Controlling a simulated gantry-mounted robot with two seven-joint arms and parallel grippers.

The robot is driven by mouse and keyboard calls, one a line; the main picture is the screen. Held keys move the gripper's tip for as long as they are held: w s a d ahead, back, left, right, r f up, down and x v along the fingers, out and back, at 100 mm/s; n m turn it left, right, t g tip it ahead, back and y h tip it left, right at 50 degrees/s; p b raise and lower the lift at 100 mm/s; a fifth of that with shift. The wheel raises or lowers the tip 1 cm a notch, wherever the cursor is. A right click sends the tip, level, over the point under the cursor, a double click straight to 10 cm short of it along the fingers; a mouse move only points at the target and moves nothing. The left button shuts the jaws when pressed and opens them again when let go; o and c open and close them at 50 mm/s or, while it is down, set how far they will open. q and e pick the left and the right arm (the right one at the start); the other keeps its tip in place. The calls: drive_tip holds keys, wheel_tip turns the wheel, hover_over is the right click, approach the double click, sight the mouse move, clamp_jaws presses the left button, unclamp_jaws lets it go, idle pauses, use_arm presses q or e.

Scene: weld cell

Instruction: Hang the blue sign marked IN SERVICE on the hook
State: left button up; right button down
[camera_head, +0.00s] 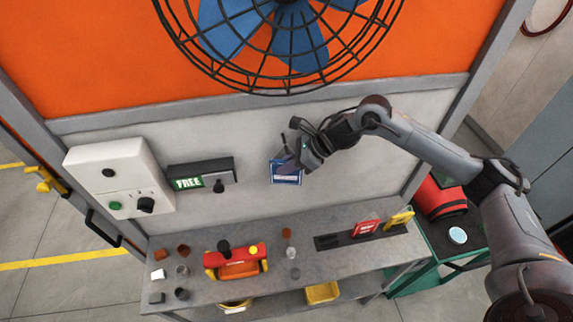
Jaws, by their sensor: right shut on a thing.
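The blue sign (286,177) hangs upright in front of the pale wall panel, right of the black FREE box. Its white lettering is too small to read. My right gripper (296,158) is shut on the sign's upper part, with the arm coming in from the right. The gripper covers the top of the sign, and I cannot make out the hook; it may be hidden there. I cannot tell whether the sign touches the wall. My left gripper is not in view.
A grey bench (205,295) runs below, bearing a red and yellow tool (237,258), small pots, and a slotted rack with a red sign (366,225) and a yellow sign (400,219). A white control box (117,180) and the FREE box (201,176) are on the wall. A caged fan (280,45) is above.

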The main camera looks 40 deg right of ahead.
drive_tip(key=c, duration=1)
unclamp_jaws()
drive_tip(key=shift+c, duration=0.2)
